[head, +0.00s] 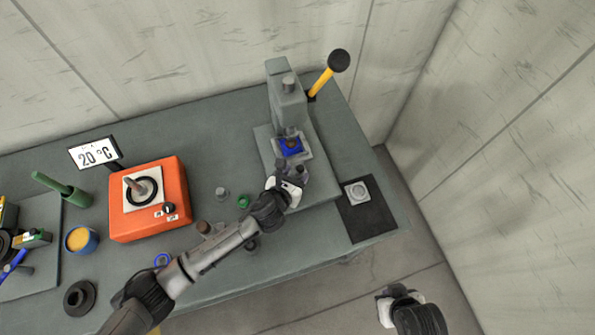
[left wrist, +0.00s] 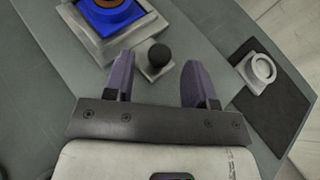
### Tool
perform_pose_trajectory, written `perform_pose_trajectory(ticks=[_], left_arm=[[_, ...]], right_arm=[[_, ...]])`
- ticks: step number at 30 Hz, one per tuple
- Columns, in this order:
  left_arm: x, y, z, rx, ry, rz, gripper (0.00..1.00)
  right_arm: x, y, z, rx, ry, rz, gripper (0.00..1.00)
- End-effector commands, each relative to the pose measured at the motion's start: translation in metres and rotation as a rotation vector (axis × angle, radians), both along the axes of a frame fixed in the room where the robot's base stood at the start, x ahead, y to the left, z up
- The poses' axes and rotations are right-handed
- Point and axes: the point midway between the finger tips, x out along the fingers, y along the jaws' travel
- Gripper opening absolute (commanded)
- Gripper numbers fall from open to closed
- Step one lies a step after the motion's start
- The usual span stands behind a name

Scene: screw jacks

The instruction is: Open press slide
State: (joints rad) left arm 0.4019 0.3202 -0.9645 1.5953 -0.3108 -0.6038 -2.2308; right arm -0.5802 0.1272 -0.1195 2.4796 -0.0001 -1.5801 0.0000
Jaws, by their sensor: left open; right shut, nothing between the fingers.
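The grey press (head: 287,105) stands at the back right of the bench, with a yellow lever (head: 321,82) tipped by a black ball. Its slide is a light grey plate (head: 306,153) with a blue holder (head: 290,146) on it, under the ram. In the left wrist view the slide (left wrist: 92,43) shows at the upper left, and a black knob (left wrist: 159,54) on a small grey block sticks out from its front. My left gripper (left wrist: 160,68) is open, its fingertips on either side of the knob; contact is not visible. My right gripper (head: 385,300) is shut and empty, low beyond the bench's front edge.
A black mat (head: 376,221) with a round light grey part (head: 357,191) lies right of the press. An orange heater (head: 178,216) with a 20 °C display (head: 94,153) stands left. Small parts, including a green ring (head: 243,201), lie near my left arm.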

Motion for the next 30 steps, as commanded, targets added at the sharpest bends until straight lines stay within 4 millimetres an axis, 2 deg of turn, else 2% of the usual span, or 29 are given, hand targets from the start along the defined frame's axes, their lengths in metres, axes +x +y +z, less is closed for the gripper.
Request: perform_pose_trajectory(ticks=[6,17,30], left_arm=[[0.012,-0.006,-0.005,-0.001,0.0,0.0,0.51],[0.014,-0.007,-0.006,-0.001,0.0,0.0,0.51],[0.014,-0.007,-0.006,-0.001,0.0,0.0,0.1]], right_arm=[[0.0,0.002,-0.003,0.005,0.0,-0.004,0.0],[0.0,0.003,-0.003,0.012,0.0,-0.007,0.0],[0.0,0.002,-0.002,0.008,0.0,-0.004,0.0]])
